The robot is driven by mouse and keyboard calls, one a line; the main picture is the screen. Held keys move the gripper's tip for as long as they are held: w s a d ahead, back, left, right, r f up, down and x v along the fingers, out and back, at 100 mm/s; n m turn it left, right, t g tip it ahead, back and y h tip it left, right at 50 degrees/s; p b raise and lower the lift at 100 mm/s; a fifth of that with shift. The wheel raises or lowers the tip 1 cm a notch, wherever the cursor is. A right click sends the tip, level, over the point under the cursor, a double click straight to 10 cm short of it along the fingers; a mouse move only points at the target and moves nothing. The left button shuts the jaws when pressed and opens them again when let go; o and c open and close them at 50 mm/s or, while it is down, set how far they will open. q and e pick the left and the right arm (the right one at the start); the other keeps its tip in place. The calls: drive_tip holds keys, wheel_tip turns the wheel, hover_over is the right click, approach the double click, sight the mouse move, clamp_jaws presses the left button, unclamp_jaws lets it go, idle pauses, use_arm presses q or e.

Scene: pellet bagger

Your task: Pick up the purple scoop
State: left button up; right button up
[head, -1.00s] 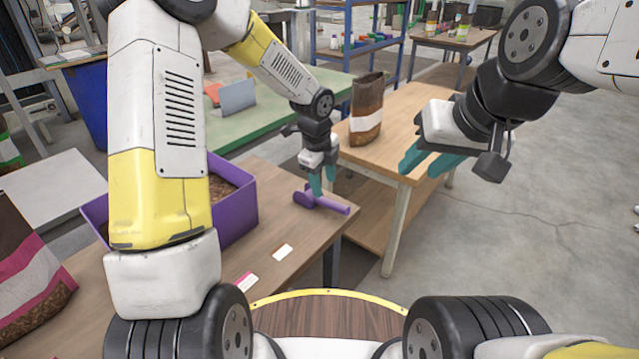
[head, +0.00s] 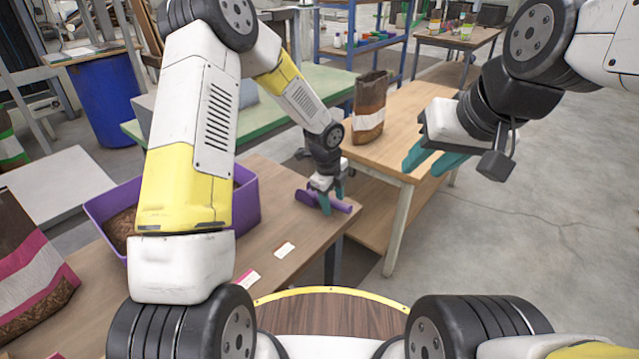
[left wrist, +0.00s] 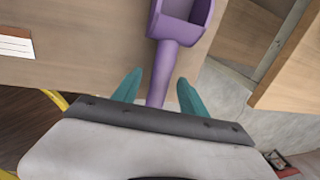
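The purple scoop (head: 308,198) lies on the brown table near its right edge. In the left wrist view, the scoop's (left wrist: 178,27) open bowl is at the top and its handle runs down between my fingers. My left gripper (head: 333,202) is down at the scoop, with its teal fingers on either side of the handle. In the left wrist view, the left gripper (left wrist: 156,90) is open, with gaps visible between the fingers and the handle. My right gripper (head: 432,164) is raised at the right, away from the scoop, with its teal fingers apart and nothing between them.
A purple bin (head: 250,205) with brown pellets stands on the table, partly behind my left arm. White cards (head: 285,249) lie near the front edge. A brown bag (head: 370,108) stands on the wooden table behind. A pink-banded bag (head: 30,270) is at the left.

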use_arm(q)
clamp_jaws()
drive_tip(key=shift+r, duration=0.15)
